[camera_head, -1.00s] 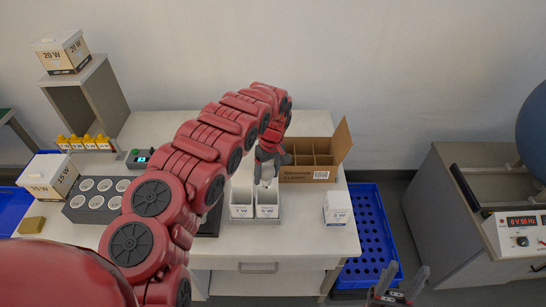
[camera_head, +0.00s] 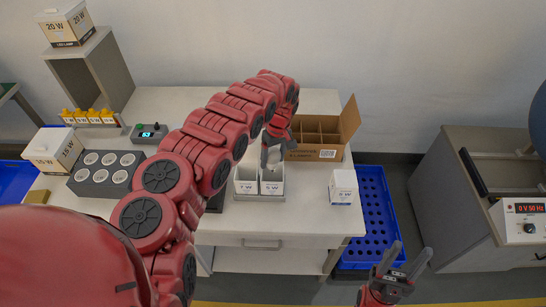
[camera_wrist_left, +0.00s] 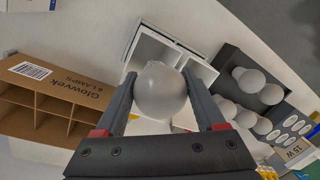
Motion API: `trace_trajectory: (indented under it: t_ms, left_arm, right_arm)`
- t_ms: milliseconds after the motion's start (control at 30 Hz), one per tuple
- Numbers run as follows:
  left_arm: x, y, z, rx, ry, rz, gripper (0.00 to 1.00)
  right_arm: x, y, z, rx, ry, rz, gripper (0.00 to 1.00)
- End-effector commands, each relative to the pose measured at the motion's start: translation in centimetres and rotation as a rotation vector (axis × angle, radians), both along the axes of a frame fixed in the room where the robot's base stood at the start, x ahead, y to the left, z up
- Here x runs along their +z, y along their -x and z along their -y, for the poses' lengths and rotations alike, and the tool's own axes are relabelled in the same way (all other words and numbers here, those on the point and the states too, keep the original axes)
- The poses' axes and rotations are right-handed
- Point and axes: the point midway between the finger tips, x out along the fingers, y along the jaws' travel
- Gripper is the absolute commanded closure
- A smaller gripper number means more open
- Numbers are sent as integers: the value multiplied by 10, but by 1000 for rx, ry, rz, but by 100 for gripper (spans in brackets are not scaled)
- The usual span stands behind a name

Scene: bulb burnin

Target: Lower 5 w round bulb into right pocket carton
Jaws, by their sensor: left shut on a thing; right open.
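My left gripper (camera_wrist_left: 163,105) is shut on a white round bulb (camera_wrist_left: 160,91). The bulb's globe faces the wrist camera, so its base is hidden. In the head view the left gripper (camera_head: 274,152) is over the right one of two white open cartons that stand side by side. This right pocket carton (camera_head: 271,188) has a wattage label on its front, apparently 5 W. The left carton (camera_head: 246,187) seems to read 7 W. I cannot tell whether the bulb is inside the carton's rim. My right gripper (camera_head: 404,262) is open and empty, away from the table.
A brown divided carton (camera_head: 325,155) stands behind and right of the white cartons. A small white box (camera_head: 343,187) is near the table's right edge. A grey socket block (camera_head: 105,172) is at left. A blue crate (camera_head: 372,215) is beside the table.

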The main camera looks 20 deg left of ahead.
Motion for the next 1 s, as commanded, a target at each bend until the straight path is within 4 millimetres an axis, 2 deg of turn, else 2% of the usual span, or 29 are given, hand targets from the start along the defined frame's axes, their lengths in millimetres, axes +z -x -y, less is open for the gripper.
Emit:
trace_trajectory:
  t_ms: [1000]
  left_arm:
    - [-47,0,1,-1,1,-1,82]
  right_arm:
    - [-34,0,0,0,0,0,50]
